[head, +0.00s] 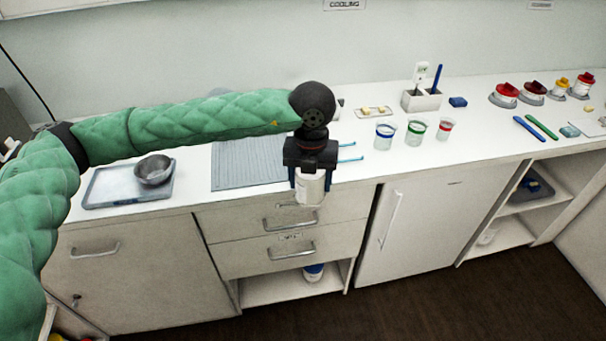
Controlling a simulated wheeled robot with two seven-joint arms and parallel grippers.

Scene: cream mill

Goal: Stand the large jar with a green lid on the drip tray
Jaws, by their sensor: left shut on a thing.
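My left gripper (310,179) points down and is shut on a white jar (310,190). The jar hangs upright between the blue fingertips. Its top is hidden by the gripper, so I cannot see a green lid. In the head view the jar overlaps the counter's front edge and the top drawer. The grey ribbed drip tray (238,168) lies flat on the counter, to the left of the gripper. Its visible surface is bare, and the arm covers its back part. My right gripper is not in view.
A shallow tray (106,190) with a metal bowl (154,170) stands left of the drip tray. Beakers with blue (384,136), green (416,131) and red (445,129) bands stand to the right. A blue-and-white container (313,272) sits on the shelf below.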

